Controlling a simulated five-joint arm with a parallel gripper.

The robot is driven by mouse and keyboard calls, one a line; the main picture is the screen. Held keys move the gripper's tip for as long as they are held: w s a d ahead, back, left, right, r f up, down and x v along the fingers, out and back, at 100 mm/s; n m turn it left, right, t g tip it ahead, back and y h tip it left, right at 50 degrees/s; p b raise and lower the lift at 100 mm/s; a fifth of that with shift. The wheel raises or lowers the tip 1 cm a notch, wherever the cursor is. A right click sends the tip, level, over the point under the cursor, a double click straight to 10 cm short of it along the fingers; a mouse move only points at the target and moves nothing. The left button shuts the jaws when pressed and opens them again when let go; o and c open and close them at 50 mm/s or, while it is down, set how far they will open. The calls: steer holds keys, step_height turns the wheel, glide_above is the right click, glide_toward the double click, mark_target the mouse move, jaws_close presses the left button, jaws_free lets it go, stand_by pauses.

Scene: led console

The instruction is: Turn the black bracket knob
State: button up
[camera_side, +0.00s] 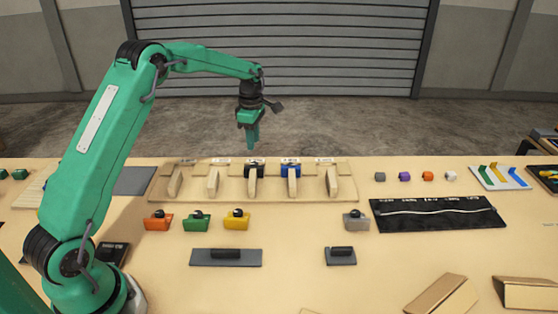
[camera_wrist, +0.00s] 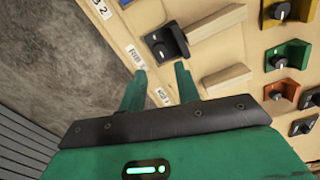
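The black bracket (camera_side: 254,171) stands on the wooden board, among upright wooden slats, just left of a blue bracket (camera_side: 291,170). In the wrist view the black bracket (camera_wrist: 177,39) carries a dark round knob with a white mark (camera_wrist: 158,51). My gripper (camera_side: 252,146) hangs above the board's back edge, over the black bracket and apart from it. In the wrist view my gripper (camera_wrist: 160,68) has its two fingers spread, with nothing between them. The bracket lies just beyond the fingertips. In the side view the knob is too small to make out clearly.
Orange (camera_side: 158,222), green (camera_side: 196,222), yellow (camera_side: 237,221) and grey (camera_side: 356,221) brackets with dark knobs stand in front of the board (camera_side: 158,190). Two dark grey plates (camera_side: 226,262) lie nearer. A black mat (camera_side: 436,214) lies at right. Wooden slats (camera_side: 213,182) flank the black bracket.

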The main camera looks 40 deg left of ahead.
mark_target(254, 163)
steer(key=shift+f, duration=0.1)
steer(key=shift+f, duration=3.8)
steer(key=shift+c, duration=0.4)
jaws_close()
